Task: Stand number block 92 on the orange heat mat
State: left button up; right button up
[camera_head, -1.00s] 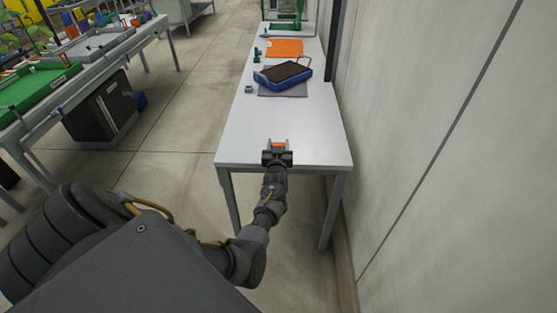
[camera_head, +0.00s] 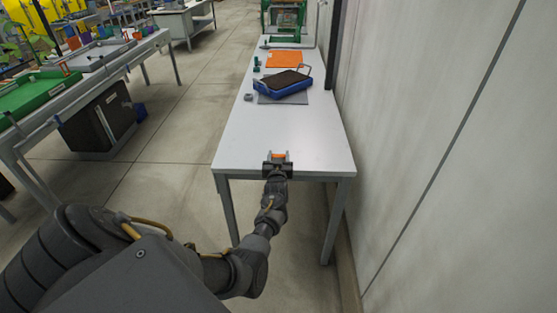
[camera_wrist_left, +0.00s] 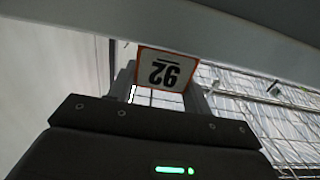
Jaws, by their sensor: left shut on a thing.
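My left gripper (camera_head: 278,156) is at the near end of the white table in the head view, shut on an orange block (camera_head: 278,156). In the left wrist view the block (camera_wrist_left: 165,70) shows a white face with an orange border and the number 92, upside down in that picture. The orange heat mat (camera_head: 285,59) lies flat toward the far end of the same table, well beyond the gripper. My right gripper is not in view.
A blue tray with dark filling (camera_head: 283,82) sits on a grey mat (camera_head: 297,98) between gripper and heat mat. A small grey part (camera_head: 248,97) and green items (camera_head: 256,66) stand left of these. The table's near half (camera_head: 270,130) is clear. A wall (camera_head: 430,130) runs along the right.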

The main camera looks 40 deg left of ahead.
pick_arm(q)
jog(key=shift+f, duration=0.15)
jog(key=o, duration=1)
jog(key=shift+f, duration=0.1)
jog(key=shift+c, duration=0.2)
jog(key=b+v, duration=0.1)
jog(key=v, duration=1)
jog(key=shift+s+a, duration=0.15)
jog(key=shift+a, duration=0.15)
